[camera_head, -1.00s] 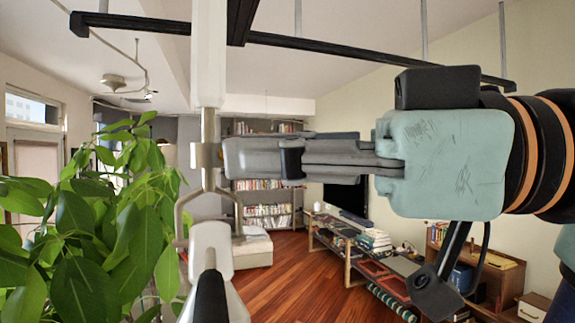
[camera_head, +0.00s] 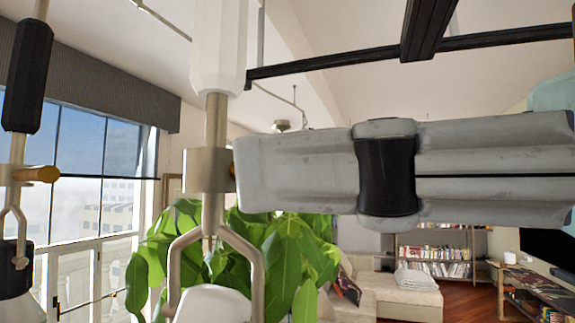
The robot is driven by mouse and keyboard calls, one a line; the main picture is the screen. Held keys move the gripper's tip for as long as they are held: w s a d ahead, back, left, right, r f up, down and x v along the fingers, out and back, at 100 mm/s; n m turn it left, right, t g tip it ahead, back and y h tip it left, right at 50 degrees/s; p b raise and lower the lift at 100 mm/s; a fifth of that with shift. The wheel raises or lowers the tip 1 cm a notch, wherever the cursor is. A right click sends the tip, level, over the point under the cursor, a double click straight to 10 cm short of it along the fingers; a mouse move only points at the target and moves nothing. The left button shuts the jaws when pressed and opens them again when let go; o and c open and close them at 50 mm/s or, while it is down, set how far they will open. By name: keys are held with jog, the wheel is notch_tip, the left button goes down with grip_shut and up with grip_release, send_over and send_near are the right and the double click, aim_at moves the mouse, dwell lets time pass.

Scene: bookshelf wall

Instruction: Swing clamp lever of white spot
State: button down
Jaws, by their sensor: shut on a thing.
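The white spot hangs in the middle left of the head view, with a white upper body (camera_head: 219,45), a metal stem and a forked yoke (camera_head: 215,250). Its white lamp head (camera_head: 212,304) shows at the bottom edge, partly cut off. A metal clamp collar (camera_head: 203,169) sits around the stem. My gripper (camera_head: 246,174) comes in level from the right, its fingertips at the collar's right side. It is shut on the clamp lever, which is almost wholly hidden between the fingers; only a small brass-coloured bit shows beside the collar.
A black spot (camera_head: 25,75) with a brass-coloured clamp lever (camera_head: 38,174) hangs at the far left. A leafy plant (camera_head: 285,260) stands behind the white spot. Black ceiling rails (camera_head: 350,58) run above. A window (camera_head: 85,140) and a bookshelf (camera_head: 435,260) are farther back.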

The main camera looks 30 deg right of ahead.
dwell(0.3)
jog(key=c, duration=1.2)
grip_release()
jog(key=v, duration=1.2)
